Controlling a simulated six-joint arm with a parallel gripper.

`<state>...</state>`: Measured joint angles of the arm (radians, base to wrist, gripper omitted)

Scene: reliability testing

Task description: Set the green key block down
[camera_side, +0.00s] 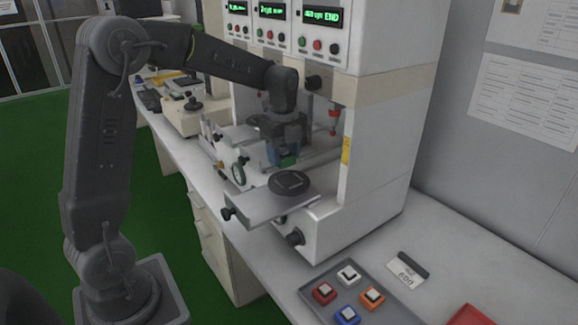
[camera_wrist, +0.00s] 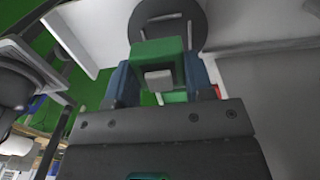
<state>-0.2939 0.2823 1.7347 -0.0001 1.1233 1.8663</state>
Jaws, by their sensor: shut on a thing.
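The dark disc (camera_wrist: 168,12) shows beyond the block there. The block appears apart from the disc.
A grey tray (camera_side: 385,308) with red, white, orange and blue key blocks lies on the bench at the front. A small labelled card (camera_side: 407,271) and a red item (camera_side: 470,316) are nearby. The white machine (camera_side: 385,130) rises close behind and right of my gripper.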

